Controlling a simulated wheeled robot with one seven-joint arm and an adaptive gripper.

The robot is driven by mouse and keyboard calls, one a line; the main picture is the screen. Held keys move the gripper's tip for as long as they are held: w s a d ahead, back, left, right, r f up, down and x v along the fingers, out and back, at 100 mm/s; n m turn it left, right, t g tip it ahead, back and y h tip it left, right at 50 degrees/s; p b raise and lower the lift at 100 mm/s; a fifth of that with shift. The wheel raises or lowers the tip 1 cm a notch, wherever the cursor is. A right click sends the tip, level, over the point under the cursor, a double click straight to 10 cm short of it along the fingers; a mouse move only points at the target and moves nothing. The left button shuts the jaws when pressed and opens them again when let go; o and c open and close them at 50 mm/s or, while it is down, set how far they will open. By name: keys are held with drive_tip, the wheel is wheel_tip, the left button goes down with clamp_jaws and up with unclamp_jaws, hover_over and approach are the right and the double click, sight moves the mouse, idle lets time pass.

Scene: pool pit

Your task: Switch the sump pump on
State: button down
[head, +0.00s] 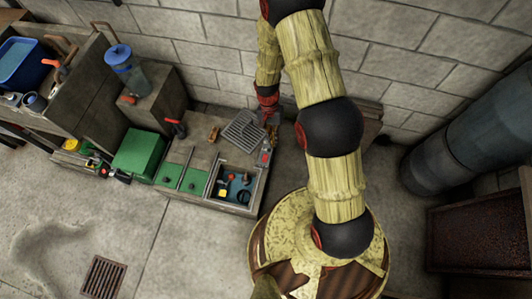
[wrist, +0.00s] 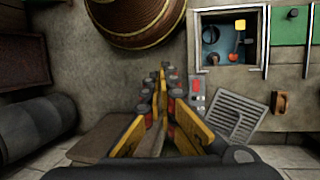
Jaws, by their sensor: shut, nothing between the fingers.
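The sump pit is an open square hole with teal water, seen in the head view (head: 240,183) and at the top right of the wrist view (wrist: 222,58). Dark parts and a yellow block (wrist: 239,25) show inside; I cannot tell which is the pump. A small grey control box with red marks (wrist: 196,88) sits beside the pit's edge; it also shows in the head view (head: 265,157). Its switch position is too small to tell. My gripper (wrist: 164,75) is shut and empty, its fingertips just left of the box. In the head view my gripper (head: 272,120) is partly hidden.
A slatted grate (head: 243,130) lies beside the pit, with a brown handled item (head: 213,134) near it. The front left floor is clear around a drain (head: 103,277).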

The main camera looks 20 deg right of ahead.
wheel_tip(320, 180, down, 19)
drive_tip(key=m, duration=0.7)
drive_tip(key=m+t, duration=0.4)
drive_tip(key=m, duration=0.6)
hover_over(266, 155)
wheel_tip(266, 155, down, 4)
drive_tip(key=shift+r, duration=0.15)
wheel_tip(266, 155, down, 13)
drive_tip(key=b, duration=0.4)
drive_tip(key=shift+f, duration=0.5)
